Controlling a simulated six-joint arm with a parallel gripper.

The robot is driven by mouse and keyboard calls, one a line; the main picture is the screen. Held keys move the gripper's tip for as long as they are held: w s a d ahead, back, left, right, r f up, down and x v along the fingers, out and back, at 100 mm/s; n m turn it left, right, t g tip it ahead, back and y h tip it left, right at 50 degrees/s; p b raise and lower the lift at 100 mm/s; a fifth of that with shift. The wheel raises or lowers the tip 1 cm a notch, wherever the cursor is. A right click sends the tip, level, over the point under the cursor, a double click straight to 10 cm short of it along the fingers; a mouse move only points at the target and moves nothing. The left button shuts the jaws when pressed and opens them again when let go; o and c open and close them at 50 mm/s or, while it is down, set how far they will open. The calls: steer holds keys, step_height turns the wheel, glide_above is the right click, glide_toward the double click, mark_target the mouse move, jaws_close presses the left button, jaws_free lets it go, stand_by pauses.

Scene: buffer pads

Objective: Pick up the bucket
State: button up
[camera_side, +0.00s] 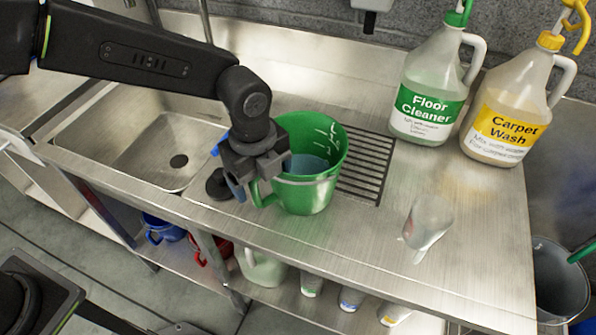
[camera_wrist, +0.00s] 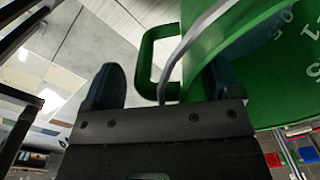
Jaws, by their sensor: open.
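A green bucket (camera_side: 318,190) with white markings and bluish liquid inside stands upright on the steel counter, partly on the drain grate. Its handle is on the left side, facing my gripper. My gripper (camera_side: 250,188) is at the bucket's left side, close to the handle, with its jaws open. In the wrist view, the green handle (camera_wrist: 146,62) shows between the two dark fingers of my gripper (camera_wrist: 160,88), and the bucket wall (camera_wrist: 290,95) fills the right side. The right finger is partly behind the bucket's rim. I cannot tell whether a finger touches the handle.
A sink basin (camera_side: 160,145) lies left of the bucket. Jugs of Floor Cleaner (camera_side: 428,95) and Carpet Wash (camera_side: 508,105) stand at the back right. The counter's front right is clear.

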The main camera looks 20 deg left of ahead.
steer(key=shift+c, duration=0.4)
jaws_close()
steer(key=shift+r, duration=0.2)
stand_by(0.3)
steer(key=shift+r, duration=1.15)
steer(key=shift+w+a+r, duration=0.1)
steer(key=shift+r, duration=0.8)
steer(key=w+a+r, duration=0.1)
steer(key=a+r, duration=0.5)
steer(key=a, duration=0.5)
steer(key=shift+w+r, duration=0.2)
steer(key=shift+r, duration=0.1)
steer(key=shift+a, duration=0.2)
